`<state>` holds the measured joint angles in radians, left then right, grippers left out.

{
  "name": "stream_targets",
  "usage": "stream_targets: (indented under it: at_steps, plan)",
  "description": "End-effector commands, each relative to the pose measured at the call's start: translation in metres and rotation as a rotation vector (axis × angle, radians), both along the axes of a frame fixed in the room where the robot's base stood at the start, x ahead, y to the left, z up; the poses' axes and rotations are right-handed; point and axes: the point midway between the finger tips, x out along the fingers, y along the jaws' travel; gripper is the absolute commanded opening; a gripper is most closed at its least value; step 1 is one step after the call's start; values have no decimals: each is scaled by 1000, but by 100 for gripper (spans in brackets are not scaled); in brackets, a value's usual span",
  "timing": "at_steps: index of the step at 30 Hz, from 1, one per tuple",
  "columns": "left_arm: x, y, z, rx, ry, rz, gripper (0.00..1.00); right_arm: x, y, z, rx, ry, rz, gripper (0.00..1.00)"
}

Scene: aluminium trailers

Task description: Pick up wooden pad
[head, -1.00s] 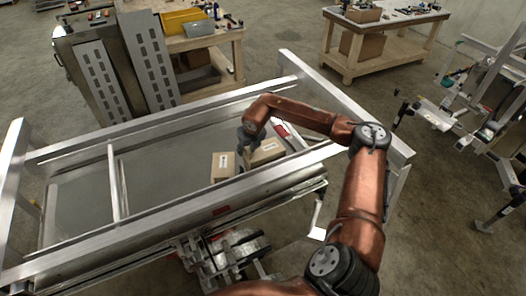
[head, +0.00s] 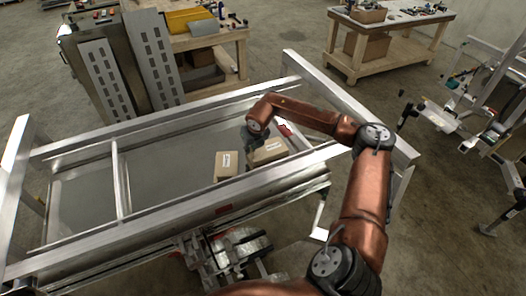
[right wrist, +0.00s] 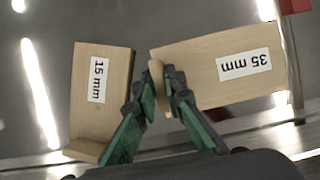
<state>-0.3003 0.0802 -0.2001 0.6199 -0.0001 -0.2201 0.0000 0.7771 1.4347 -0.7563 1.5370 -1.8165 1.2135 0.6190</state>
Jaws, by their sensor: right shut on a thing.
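Two light wooden pads lie close together in the trailer bed. The 15 mm pad (head: 227,165) is on the left and also shows in the right wrist view (right wrist: 100,95). The 35 mm pad (head: 268,151) is on the right and also shows in the right wrist view (right wrist: 222,68). My right gripper (right wrist: 159,88) is shut on the upright end lip of the 35 mm pad, with one green-backed finger on each side. In the head view my right gripper (head: 254,142) is at that pad's left end, its tips mostly hidden. My left gripper is out of view.
The aluminium trailer (head: 120,232) has raised side rails around the bed. A crossbar (head: 118,178) spans it to the left. A red item (head: 285,130) lies beside the 35 mm pad. Wooden workbenches (head: 385,42) stand at the back.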

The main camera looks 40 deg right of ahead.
Motion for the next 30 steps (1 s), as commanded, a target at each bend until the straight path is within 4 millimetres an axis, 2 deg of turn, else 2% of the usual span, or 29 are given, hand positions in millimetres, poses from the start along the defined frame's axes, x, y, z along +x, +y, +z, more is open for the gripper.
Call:
stream_targets:
  at_steps: [8,14,23,30]
  plan:
    - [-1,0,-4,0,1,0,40,1,0,9,-1,-4,0,0]
    - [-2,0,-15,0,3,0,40,0,1,34,-1,-6,1,0]
    - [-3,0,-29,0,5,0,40,-38,38,94,-3,-5,4,0]
    - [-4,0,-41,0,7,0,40,-75,74,114,-3,-3,4,0]
